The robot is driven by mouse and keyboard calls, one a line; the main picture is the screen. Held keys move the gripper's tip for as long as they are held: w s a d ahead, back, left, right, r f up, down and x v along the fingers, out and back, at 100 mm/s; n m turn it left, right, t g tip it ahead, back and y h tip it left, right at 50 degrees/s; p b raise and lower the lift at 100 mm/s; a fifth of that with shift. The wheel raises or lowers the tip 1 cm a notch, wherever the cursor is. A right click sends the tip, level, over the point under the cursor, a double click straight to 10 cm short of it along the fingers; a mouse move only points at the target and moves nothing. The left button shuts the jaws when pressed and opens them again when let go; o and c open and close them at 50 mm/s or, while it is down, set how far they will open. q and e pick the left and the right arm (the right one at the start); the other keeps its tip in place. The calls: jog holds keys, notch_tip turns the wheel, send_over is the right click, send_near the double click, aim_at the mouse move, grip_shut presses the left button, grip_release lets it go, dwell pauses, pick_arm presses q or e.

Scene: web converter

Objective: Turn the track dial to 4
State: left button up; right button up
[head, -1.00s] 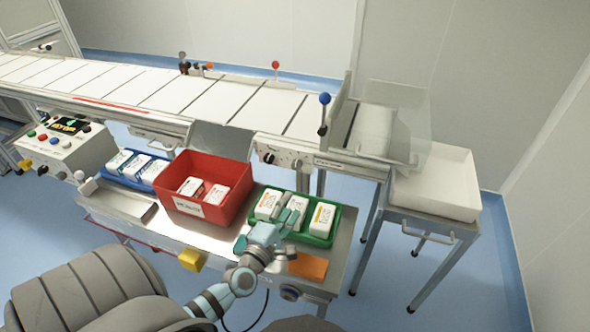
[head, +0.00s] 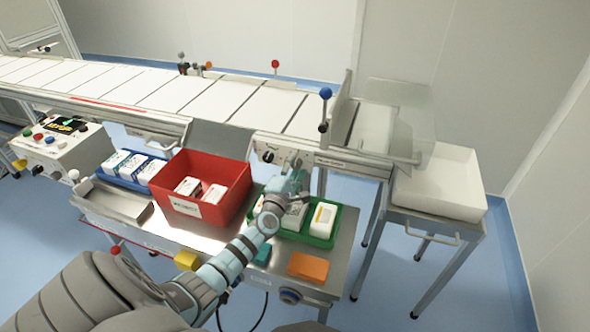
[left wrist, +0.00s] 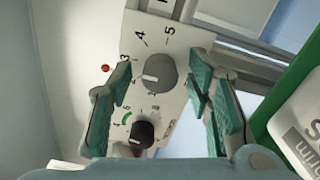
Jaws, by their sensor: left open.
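My left gripper (head: 292,178) is open and raised in front of the conveyor's front panel. In the left wrist view the open fingers (left wrist: 162,78) stand on either side of a large grey dial (left wrist: 161,72), apart from it as far as I can tell. Large numbers 3, 4 and 5 are printed around it. Its white mark points left, below the 3. A smaller black knob (left wrist: 143,132) with a green arc sits below it. I cannot read which one is labelled track. In the head view the black knob (head: 269,157) shows left of my gripper, which hides the grey dial.
A green tray (head: 318,241) with white boxes lies below my gripper. A red bin (head: 230,205) stands to its left, then a blue tray (head: 112,176). An orange block (head: 307,266) is at the table's front. A blue-topped lever (head: 325,110) rises above the panel.

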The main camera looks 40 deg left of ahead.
pick_arm(q)
jog(key=shift+c, duration=0.3)
grip_shut()
jog(key=shift+m, duration=0.3)
jog(key=m+p, duration=0.1)
jog(key=m, duration=0.2)
jog(key=shift+p, duration=0.35)
jog(key=m+p, duration=0.1)
jog(key=m, duration=0.4)
jog(key=shift+f, duration=0.1)
jog(key=shift+o, duration=0.3)
grip_release()
